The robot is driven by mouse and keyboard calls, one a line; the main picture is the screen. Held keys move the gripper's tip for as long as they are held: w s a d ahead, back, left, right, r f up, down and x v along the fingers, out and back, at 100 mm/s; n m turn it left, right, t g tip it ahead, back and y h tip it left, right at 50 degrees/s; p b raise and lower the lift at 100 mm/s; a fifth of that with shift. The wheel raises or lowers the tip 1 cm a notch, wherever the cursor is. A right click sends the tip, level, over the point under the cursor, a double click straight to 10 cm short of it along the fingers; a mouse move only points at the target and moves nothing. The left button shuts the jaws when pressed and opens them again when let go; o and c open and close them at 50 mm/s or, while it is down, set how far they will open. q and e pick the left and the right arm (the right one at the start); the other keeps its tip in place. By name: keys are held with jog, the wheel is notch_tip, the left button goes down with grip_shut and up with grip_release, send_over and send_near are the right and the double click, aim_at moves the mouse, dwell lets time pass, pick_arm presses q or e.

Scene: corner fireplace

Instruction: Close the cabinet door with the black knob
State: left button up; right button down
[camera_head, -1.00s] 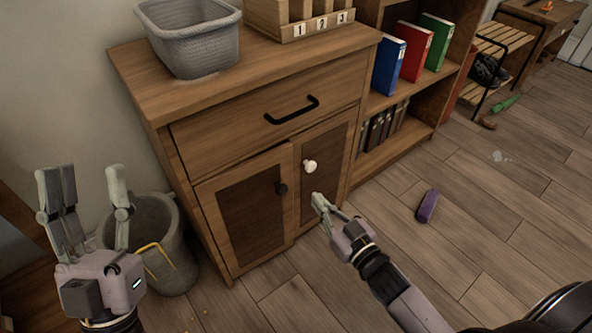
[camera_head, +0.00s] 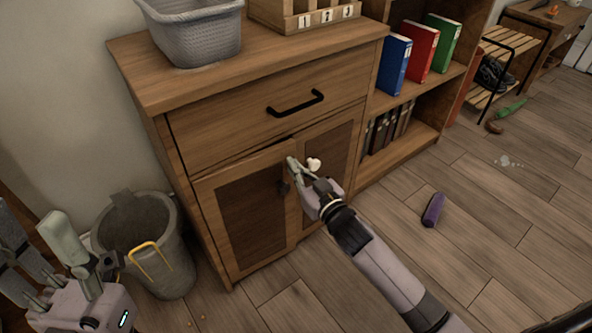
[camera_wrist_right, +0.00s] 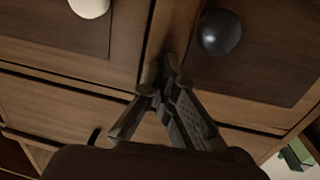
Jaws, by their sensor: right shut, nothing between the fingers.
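The wooden cabinet has two lower doors. The left door (camera_head: 240,215) carries the black knob (camera_head: 284,187) and stands slightly ajar, with a dark gap along its top. The right door (camera_head: 335,150) carries the white knob (camera_head: 314,164) and looks shut. My right gripper (camera_head: 291,163) is shut and empty at the left door's free edge, beside the black knob; contact is unclear. In the wrist view its closed fingertips (camera_wrist_right: 170,65) lie between the black knob (camera_wrist_right: 220,32) and the white knob (camera_wrist_right: 90,5). My left gripper (camera_head: 40,235) is open at lower left, partly cut off.
A grey bin (camera_head: 150,255) with a yellow handle stands left of the cabinet. A drawer (camera_head: 270,120) with a black handle is above the doors. A bookshelf (camera_head: 400,160) adjoins on the right.

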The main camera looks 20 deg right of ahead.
jog(key=shift+w, duration=0.1)
jog(key=shift+r+p+x, duration=0.2)
jog(key=shift+p+x, duration=0.25)
jog(key=shift+x, duration=0.8)
jog(key=shift+d, duration=0.15)
